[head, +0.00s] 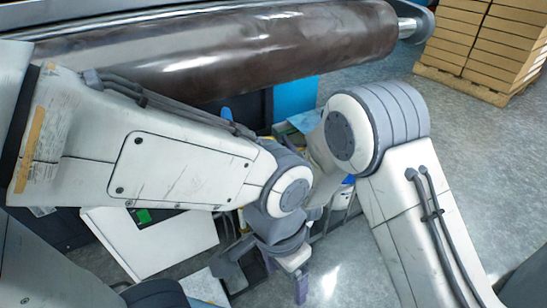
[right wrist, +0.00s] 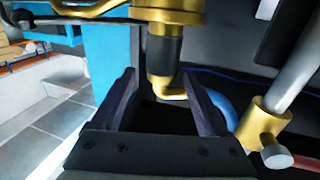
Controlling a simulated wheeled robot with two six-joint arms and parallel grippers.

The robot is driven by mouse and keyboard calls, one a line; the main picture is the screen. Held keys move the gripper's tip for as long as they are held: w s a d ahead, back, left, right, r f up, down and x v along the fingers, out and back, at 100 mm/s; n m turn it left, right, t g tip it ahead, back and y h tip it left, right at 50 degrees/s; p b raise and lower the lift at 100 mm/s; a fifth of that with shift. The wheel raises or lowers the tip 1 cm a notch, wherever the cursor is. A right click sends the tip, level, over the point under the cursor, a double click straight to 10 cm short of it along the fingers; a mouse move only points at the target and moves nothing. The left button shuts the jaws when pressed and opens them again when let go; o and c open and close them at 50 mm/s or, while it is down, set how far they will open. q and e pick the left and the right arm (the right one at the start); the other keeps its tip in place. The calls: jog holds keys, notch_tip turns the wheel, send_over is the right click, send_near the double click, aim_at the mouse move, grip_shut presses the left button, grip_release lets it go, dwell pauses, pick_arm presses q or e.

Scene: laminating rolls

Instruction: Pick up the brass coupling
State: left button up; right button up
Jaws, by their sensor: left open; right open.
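In the right wrist view, a brass fitting with a dark sleeve and a bent brass tip (right wrist: 172,92) hangs between the fingers of my right gripper (right wrist: 166,92). It looks like the coupling. The fingers are open on either side of it, and I see no clear contact. A second brass piece (right wrist: 262,122) sits around a silver rod to the right, outside the fingers. In the head view my left gripper (head: 268,288) is low in the middle, open, with nothing seen in it. My right gripper is hidden there behind the arms, and I cannot make out the coupling.
A large dark roll (head: 230,50) spans the top of the head view. Stacked cartons (head: 490,40) stand on a pallet at top right. A white panel (head: 150,240) lies lower left. A blue upright (right wrist: 108,60) stands close left of my right gripper. Floor is clear at right.

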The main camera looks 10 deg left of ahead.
jog(key=shift+w+a, duration=0.25)
jog(key=shift+w, duration=0.2)
grip_shut()
jog(key=shift+r, duration=0.15)
